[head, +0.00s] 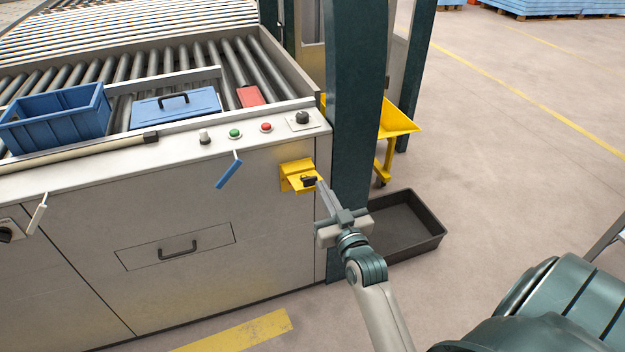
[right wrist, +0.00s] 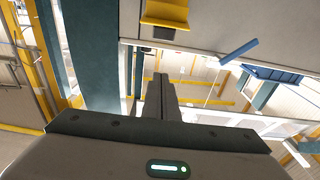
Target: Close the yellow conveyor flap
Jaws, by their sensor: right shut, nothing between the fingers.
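The yellow flap (head: 292,172) is on the grey front panel of the conveyor, near its right corner. Its lower part sticks out from the panel like a small ledge, with a black piece (head: 309,181) at its outer end. In the right wrist view the yellow flap (right wrist: 165,14) is at the top edge, partly cut off. My right gripper (head: 321,184) is shut and empty, its fingertips close to the black piece; I cannot tell whether they touch it. The shut fingers (right wrist: 160,80) point toward the panel in the right wrist view. My left gripper is not in view.
A dark green post (head: 352,110) stands just right of the flap. A black tray (head: 410,222) lies on the floor beside it, with a yellow cart (head: 398,120) behind. A blue handle (head: 229,170) hangs left of the flap. The floor at right is mostly free.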

